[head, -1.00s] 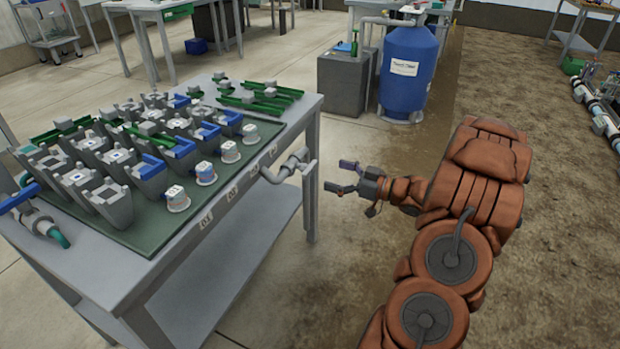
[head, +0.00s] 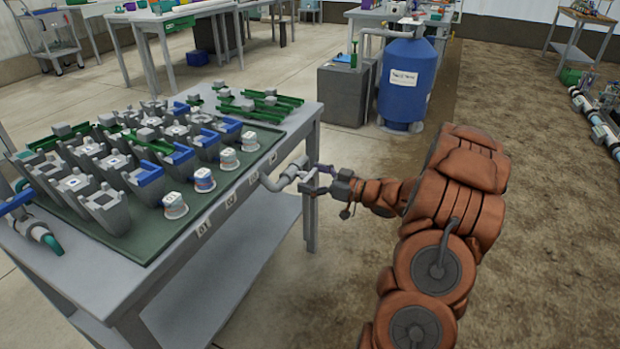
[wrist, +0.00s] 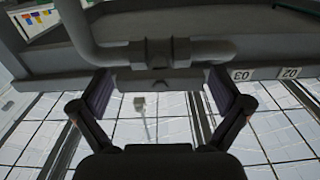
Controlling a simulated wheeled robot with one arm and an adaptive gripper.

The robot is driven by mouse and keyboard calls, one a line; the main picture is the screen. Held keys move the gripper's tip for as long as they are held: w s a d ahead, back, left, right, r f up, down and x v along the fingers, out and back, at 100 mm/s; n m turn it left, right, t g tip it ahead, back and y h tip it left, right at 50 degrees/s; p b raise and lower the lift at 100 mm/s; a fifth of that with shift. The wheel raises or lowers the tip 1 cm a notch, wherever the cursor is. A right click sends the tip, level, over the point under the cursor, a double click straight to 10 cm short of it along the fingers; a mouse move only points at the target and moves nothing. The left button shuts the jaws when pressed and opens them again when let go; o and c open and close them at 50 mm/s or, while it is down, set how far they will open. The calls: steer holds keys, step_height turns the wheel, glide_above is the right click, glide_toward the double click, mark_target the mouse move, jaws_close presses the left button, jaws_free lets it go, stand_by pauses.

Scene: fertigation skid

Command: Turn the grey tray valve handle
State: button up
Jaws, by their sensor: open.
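The grey tray valve, on a bent grey pipe (head: 272,182), sticks out from the table's front edge near its right corner. In the wrist view the pipe and valve body (wrist: 160,52) cross the top, and the grey handle (wrist: 160,79) shows as a wide bar below the body. My gripper (head: 314,180) is at the valve. In the wrist view its two fingers (wrist: 160,92) are spread, one near each end of the handle. I cannot tell whether they touch it. In the head view the fingers partly hide the handle.
The grey table (head: 252,218) carries a green tray (head: 150,243) with several grey holders and white-topped pots. A second valve with a blue handle (head: 18,199) is at its left end. A blue tank (head: 405,85) stands behind.

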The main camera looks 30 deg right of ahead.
steer(key=c, duration=1)
